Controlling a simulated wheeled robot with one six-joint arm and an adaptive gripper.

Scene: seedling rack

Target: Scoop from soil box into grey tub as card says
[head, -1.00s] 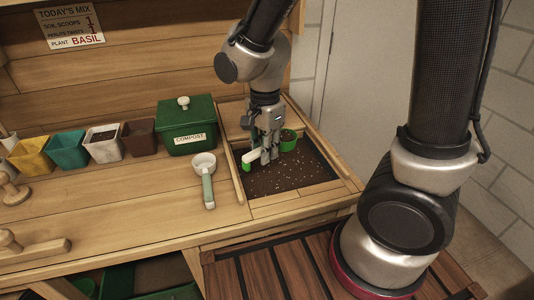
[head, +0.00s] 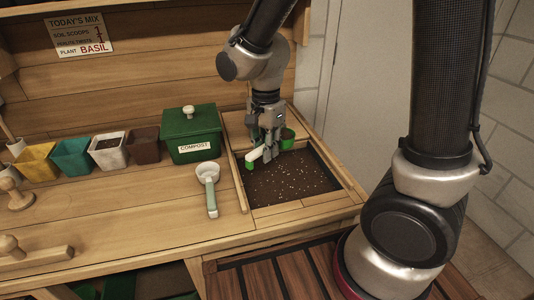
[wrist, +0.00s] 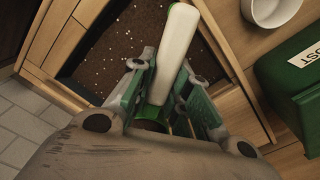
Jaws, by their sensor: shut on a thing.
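My gripper (head: 266,153) is shut on a scoop's pale handle (head: 254,154), which has a green end. The handle also shows between my fingers in the wrist view (wrist: 175,50). The scoop's green bowl (head: 287,138) is right of my fingers, near the soil box's back edge; its contents are unclear. The soil box (head: 348,183) holds dark, speckled soil (head: 290,180). The card (head: 78,35) reads "Today's mix", soil scoops, apparently 1, a blurred second line, and plant basil. A whitish-grey pot (head: 109,153) with dark contents stands left; I cannot tell whether it is the grey tub.
A white cup with a green handle (head: 209,171) lies just left of the soil box. Behind it is the green compost box (head: 192,130). Yellow (head: 36,163), teal (head: 72,158) and brown (head: 145,146) pots stand left. Wooden tools lie far left.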

